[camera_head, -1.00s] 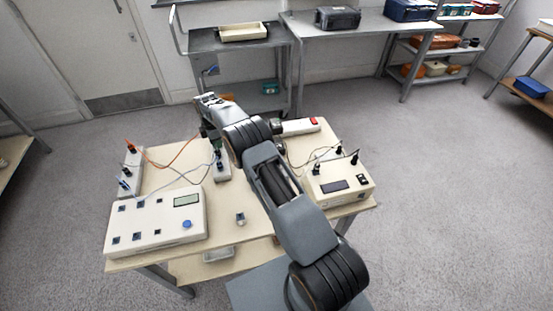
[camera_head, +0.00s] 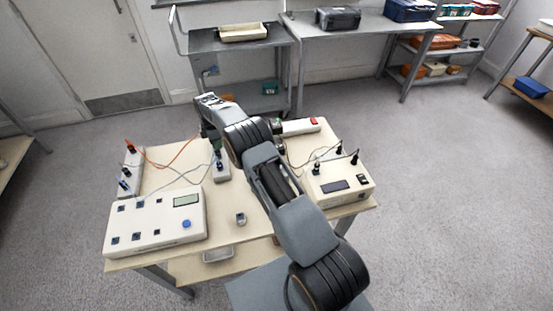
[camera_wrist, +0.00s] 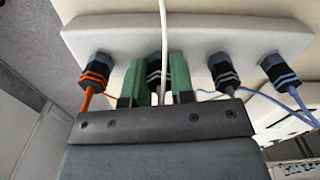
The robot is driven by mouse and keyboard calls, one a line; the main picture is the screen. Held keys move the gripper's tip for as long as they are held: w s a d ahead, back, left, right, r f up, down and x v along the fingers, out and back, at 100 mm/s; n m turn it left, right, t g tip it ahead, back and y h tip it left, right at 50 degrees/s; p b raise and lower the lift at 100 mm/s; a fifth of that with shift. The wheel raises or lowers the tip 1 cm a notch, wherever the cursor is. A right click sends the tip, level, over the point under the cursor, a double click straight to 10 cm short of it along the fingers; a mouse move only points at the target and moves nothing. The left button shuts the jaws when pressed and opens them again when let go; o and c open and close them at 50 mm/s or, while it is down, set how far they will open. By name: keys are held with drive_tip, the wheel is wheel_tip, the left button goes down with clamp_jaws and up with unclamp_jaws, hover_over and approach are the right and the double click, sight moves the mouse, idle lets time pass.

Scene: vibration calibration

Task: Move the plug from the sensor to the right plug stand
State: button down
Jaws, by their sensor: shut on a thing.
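My gripper (camera_wrist: 156,88) has green fingers shut on a dark plug (camera_wrist: 155,75) with pale rings and a white cable. The plug is in line with other plugs on a long white plug stand (camera_wrist: 195,40); whether it is fully seated cannot be told. In the head view, my gripper (camera_head: 216,145) is at the white stand (camera_head: 222,175) in the middle of the table, apparently the right one, partly hidden by my arm. A left plug stand (camera_head: 132,188) holds several plugs. A small metallic block (camera_head: 240,218), possibly the sensor, sits near the front edge.
In the wrist view, an orange-ringed plug (camera_wrist: 96,70) stands left of my fingers; a grey-ringed plug (camera_wrist: 222,70) and a blue plug (camera_wrist: 279,70) stand right. White instrument boxes sit on the left (camera_head: 155,225) and right (camera_head: 345,192) of the table. Loose cables cross it.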

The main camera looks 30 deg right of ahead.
drive_tip(key=shift+s+f, duration=0.1)
drive_tip(key=shift+f, duration=0.1)
drive_tip(key=c, duration=0.9)
unclamp_jaws()
drive_tip(key=shift+r, duration=0.25)
drive_tip(key=shift+r+p, duration=1.4)
drive_tip(key=shift+r, duration=0.95)
wheel_tip(320, 180, up, 14)
drive_tip(key=shift+f, duration=0.1)
